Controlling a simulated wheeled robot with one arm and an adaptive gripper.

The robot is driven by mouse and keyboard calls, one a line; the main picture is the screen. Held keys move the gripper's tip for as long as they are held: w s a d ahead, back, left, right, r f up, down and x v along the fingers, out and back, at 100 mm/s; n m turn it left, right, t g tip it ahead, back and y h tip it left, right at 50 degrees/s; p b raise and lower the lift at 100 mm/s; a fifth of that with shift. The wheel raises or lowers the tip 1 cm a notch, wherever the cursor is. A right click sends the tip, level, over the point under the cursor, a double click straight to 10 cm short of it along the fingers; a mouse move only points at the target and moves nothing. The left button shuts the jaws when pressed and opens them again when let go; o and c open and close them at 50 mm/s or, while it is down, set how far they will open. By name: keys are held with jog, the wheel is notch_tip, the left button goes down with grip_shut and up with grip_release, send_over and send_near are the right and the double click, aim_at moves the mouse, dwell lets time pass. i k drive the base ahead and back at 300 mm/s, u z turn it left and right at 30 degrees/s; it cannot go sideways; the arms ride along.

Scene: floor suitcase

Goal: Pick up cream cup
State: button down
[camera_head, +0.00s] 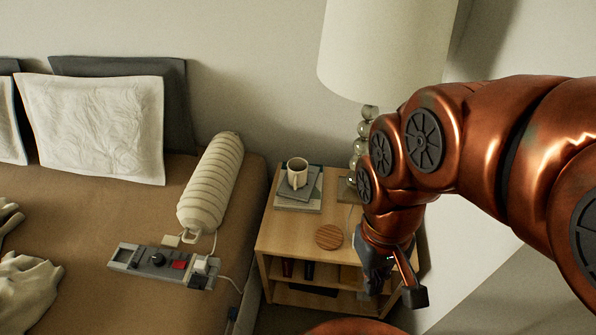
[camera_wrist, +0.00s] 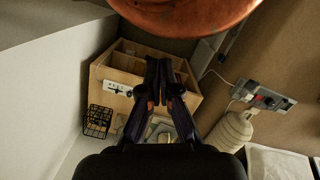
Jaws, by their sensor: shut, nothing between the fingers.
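The cream cup (camera_head: 297,172) stands upright on a small stack of books on the wooden nightstand (camera_head: 290,235) in the head view, with its handle toward the viewer. My gripper (camera_head: 394,290) points down at the nightstand's front right, apart from the cup and lower than it. In the wrist view my gripper (camera_wrist: 159,62) has its fingers together with nothing between them. I cannot make out the cup in the wrist view; the gripper body hides part of the nightstand top there.
A round wooden coaster (camera_head: 329,237) lies on the nightstand. A lamp with a large white shade (camera_head: 385,45) stands at its back right. On the bed to the left are a ribbed cream bolster (camera_head: 211,185) and a grey power panel (camera_head: 163,266) with a cord. Books (camera_head: 299,203) lie under the cup.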

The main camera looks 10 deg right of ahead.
aim_at(297, 168)
jog(key=u, duration=0.55)
jog(key=k, duration=1.25)
jog(key=u, duration=0.6)
jog(key=i, duration=0.95)
jog(key=u, duration=0.45)
